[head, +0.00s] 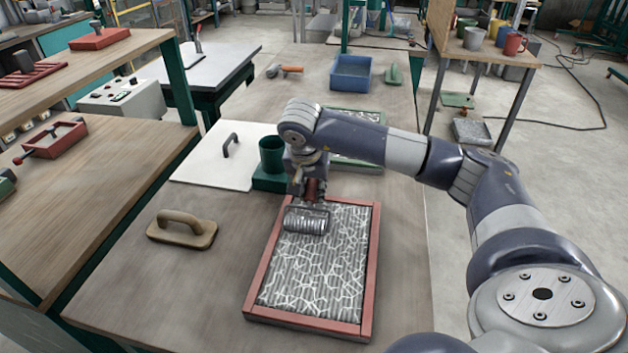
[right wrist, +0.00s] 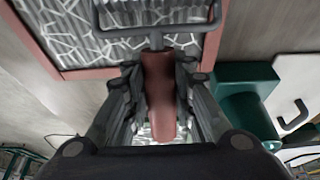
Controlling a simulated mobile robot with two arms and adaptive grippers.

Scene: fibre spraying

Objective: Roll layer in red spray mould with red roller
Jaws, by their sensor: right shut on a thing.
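The red spray mould (head: 375,262) is a shallow red frame on the table, holding a grey layer (head: 312,265) marked with white web-like fibres. My right gripper (head: 309,190) is above the far left part of the mould and is shut on the red handle of the roller. The metal roller drum (head: 306,219) is over the far left corner of the layer; I cannot tell whether it touches. In the right wrist view the red handle (right wrist: 158,95) lies between the fingers, and the mould's red rim (right wrist: 90,73) shows beyond. My left gripper is not in view.
A wooden float (head: 181,229) lies left of the mould. A green holder (head: 271,160) stands behind it beside a white board (head: 215,165) with a handle. A green-framed mould (head: 357,150) lies behind my right arm. A blue bin (head: 353,75) stands farther back. The table's left front is clear.

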